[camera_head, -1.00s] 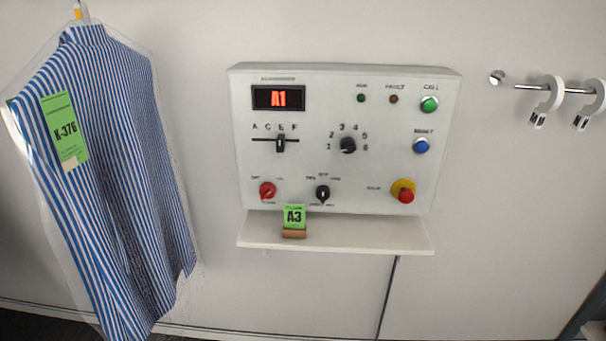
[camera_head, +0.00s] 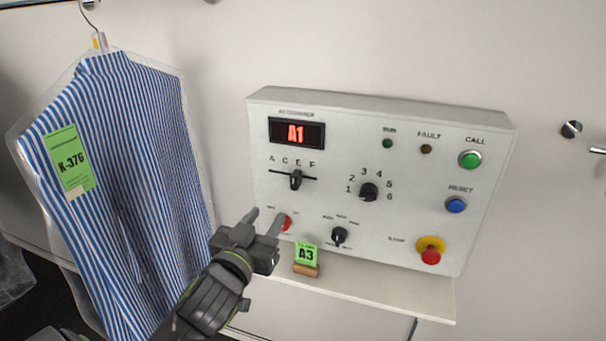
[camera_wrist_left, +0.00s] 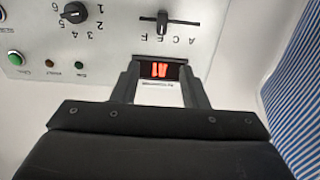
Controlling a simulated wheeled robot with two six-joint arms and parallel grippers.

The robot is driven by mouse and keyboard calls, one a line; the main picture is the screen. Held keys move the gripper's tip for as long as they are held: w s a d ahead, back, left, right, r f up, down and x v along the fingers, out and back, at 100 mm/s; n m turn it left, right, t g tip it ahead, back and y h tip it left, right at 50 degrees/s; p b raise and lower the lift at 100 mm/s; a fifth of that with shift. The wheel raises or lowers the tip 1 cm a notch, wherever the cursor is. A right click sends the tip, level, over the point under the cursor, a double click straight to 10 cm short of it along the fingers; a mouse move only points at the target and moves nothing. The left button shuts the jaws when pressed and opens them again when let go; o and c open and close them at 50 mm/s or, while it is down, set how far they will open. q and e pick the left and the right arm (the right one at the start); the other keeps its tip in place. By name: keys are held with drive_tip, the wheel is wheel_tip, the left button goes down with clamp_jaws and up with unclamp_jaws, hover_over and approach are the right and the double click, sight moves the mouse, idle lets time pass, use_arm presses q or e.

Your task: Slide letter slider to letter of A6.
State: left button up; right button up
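The letter slider (camera_head: 296,180) is a black knob on a dark horizontal track on the grey-white control panel (camera_head: 345,130). It sits below the E of the letters A, C, E, F, and shows upside down in the left wrist view (camera_wrist_left: 162,22). The red display (camera_head: 296,132) reads A1. The number dial (camera_head: 369,192) is to the slider's right. My left gripper (camera_head: 266,217) is open and empty, below and left of the slider, apart from it, and overlaps the red switch (camera_head: 286,222) in view. My right gripper is out of view.
A green A3 card (camera_head: 307,254) stands on a wooden block on the shelf (camera_head: 400,290) below the panel. A bagged striped shirt (camera_head: 130,180) hangs to the left. Green call (camera_head: 470,159), blue reset (camera_head: 456,205) and red stop (camera_head: 430,254) buttons are at the panel's right.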

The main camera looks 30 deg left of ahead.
sight(293, 178)
use_arm(q)
drive_tip(key=x, duration=1.5)
drive_tip(key=shift+a+p, duration=0.2)
drive_tip(key=shift+p, duration=0.2)
drive_tip(key=shift+x, duration=0.9)
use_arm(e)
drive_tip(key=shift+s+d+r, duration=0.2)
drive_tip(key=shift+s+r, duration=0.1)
use_arm(q)
drive_tip(key=shift+f, duration=0.15)
clamp_jaws()
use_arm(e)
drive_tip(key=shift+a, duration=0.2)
